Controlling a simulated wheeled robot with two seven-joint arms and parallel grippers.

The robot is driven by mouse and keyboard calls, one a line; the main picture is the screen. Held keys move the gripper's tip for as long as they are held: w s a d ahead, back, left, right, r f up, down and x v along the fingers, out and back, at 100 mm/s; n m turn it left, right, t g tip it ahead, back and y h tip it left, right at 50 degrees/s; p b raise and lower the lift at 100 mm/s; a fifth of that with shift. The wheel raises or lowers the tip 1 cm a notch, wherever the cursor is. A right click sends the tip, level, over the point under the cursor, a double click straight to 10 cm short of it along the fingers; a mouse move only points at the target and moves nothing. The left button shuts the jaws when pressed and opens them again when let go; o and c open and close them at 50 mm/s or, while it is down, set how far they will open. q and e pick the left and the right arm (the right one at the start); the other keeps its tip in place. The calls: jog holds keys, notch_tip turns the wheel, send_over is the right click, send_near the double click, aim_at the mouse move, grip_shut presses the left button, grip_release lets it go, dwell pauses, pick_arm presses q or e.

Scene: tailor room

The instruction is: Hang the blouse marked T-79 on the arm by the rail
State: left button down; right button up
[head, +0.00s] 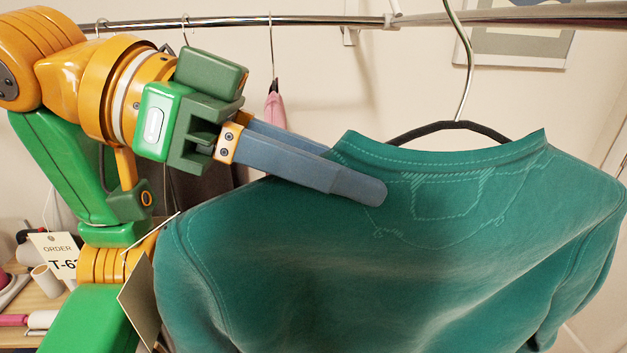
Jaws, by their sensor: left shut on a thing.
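A teal blouse (400,270) hangs on a black hanger (430,130) with a silver hook (467,70). The hook rises past the rail (300,21), and its top is cut off by the frame. I cannot tell whether it touches the rail. My left gripper (352,176) is shut on the blouse near the collar's left side, one finger lying across the front of the cloth. A card tag (135,303) at the blouse's left sleeve is turned edge-on, so its writing is unreadable. The arm by the rail is not identifiable. My right gripper is out of view.
A pink garment (275,108) hangs from the rail behind my left gripper. Dark garments hang behind my arm. A tag reading "ORDER T-6" (57,256), partly covered, stands at left above a shelf (38,305) with spools. A picture frame (515,45) is on the wall.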

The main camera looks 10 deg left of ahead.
aim_at(442, 187)
pick_arm(q)
jog(key=d, duration=0.1)
jog(key=s+d, duration=0.1)
jog(key=shift+d+r, duration=0.25)
jog(key=shift+d, duration=0.05)
jog(key=w+d, duration=0.1)
jog(key=d, duration=0.2)
jog(key=w+d, duration=0.1)
jog(key=d, duration=0.1)
jog(key=shift+w+f+p, duration=0.15)
jog(key=shift+w+p, duration=0.2)
jog(key=shift+p, duration=0.05)
jog(key=shift+f+b, duration=0.65)
jog(key=shift+f, duration=0.05)
jog(key=shift+w+a+f+b, duration=0.1)
jog(key=shift+a+f+b, duration=0.05)
jog(key=shift+f+b, duration=0.2)
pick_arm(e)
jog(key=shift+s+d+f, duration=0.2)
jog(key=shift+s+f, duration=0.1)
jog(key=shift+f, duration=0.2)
pick_arm(q)
jog(key=c, duration=0.7)
grip_release()
jog(key=shift+o, duration=0.9)
